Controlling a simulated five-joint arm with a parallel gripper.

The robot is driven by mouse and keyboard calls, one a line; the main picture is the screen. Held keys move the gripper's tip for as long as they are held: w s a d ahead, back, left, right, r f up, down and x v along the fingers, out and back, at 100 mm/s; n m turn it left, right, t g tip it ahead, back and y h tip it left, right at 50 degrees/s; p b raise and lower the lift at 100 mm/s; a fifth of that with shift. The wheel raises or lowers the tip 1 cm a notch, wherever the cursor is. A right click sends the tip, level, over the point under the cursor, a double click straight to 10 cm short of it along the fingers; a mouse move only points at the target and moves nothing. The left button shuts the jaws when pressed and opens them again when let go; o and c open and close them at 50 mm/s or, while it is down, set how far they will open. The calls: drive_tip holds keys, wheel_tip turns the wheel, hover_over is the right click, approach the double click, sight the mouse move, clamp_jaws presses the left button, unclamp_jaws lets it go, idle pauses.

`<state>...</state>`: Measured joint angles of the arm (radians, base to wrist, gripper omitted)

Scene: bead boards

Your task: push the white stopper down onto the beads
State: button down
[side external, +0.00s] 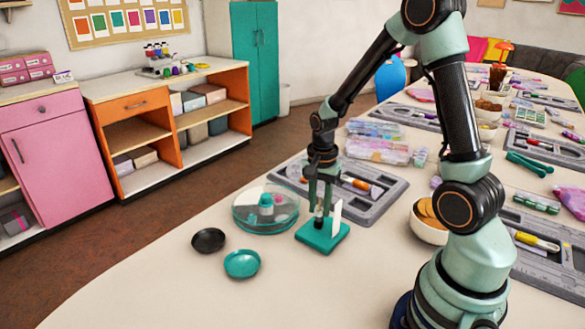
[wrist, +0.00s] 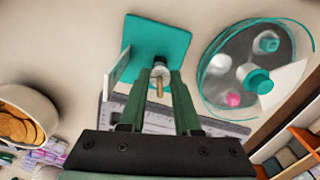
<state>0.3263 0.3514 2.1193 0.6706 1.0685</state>
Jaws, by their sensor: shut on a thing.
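The teal square stand (side external: 322,238) sits on the table with a thin white upright plate (side external: 337,212) on its right; the stand also shows in the wrist view (wrist: 160,38). My gripper (side external: 321,212) is over the stand, pointing down, with its fingertips close to the base. In the wrist view my gripper (wrist: 160,76) is shut on the pale round stopper (wrist: 160,71). A brass-coloured peg (wrist: 159,88) sticks out of the stopper toward the camera. The beads cannot be made out; the fingers and stopper hide the lower part of the peg.
A round clear lidded container (side external: 265,210) stands left of the stand. A black dish (side external: 208,240) and a teal dish (side external: 241,264) lie farther left. A grey bead board (side external: 385,200) is behind, and a bowl of brown discs (side external: 428,213) is on the right. The front table is clear.

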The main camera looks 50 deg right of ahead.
idle(0.3)
drive_tip(key=c, duration=0.5)
unclamp_jaws()
drive_tip(key=shift+c, duration=0.2)
drive_tip(key=shift+r, duration=0.1)
wheel_tip(320, 180, up, 12)
drive_tip(key=shift+f, duration=0.1)
